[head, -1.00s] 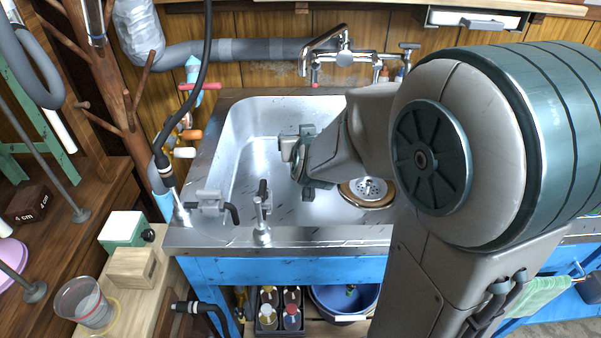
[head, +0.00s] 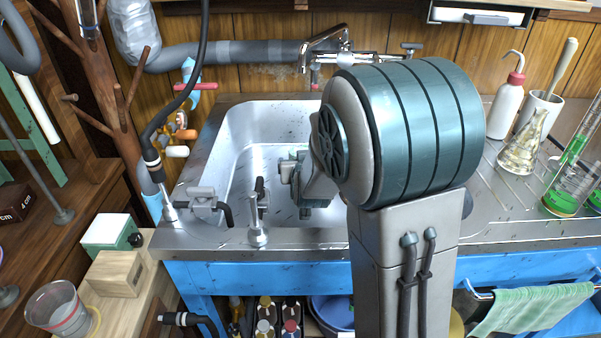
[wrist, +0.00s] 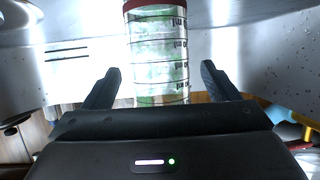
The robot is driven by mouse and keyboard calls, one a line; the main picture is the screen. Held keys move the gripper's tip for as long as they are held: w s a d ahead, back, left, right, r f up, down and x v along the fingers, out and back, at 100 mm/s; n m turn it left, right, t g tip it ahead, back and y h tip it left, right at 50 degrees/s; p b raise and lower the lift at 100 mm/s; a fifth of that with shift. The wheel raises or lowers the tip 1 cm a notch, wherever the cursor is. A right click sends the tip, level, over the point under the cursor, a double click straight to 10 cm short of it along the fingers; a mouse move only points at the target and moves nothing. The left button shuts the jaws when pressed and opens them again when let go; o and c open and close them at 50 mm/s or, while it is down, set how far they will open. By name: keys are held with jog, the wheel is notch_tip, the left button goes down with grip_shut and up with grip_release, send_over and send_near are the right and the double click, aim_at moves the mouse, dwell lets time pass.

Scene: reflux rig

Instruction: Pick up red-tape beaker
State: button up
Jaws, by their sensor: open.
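A clear beaker (head: 57,308) with a thin reddish band stands at the lower left of the head view, on pale wood. My gripper (wrist: 161,68) is open in the wrist view. A clear graduated glass vessel (wrist: 160,62) with a red band at its upper end and a green tint shows between and beyond its fingers. I cannot tell whether this is the same beaker, or how far off it is. In the head view my gripper (head: 300,185) is over the sink, partly hidden by my arm, and well right of the beaker.
The metal sink (head: 240,150) has taps (head: 257,222) on its front rim. A wooden block (head: 116,273) and a green-white box (head: 108,234) stand near the beaker. A wash bottle (head: 507,105), a flask (head: 522,150) and tall green-based cylinders (head: 562,195) stand at right.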

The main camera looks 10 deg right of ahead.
jog(key=shift+x, duration=1.2)
jog(key=c, duration=1.1)
jog(key=shift+c, duration=0.6)
jog(key=shift+r, duration=0.25)
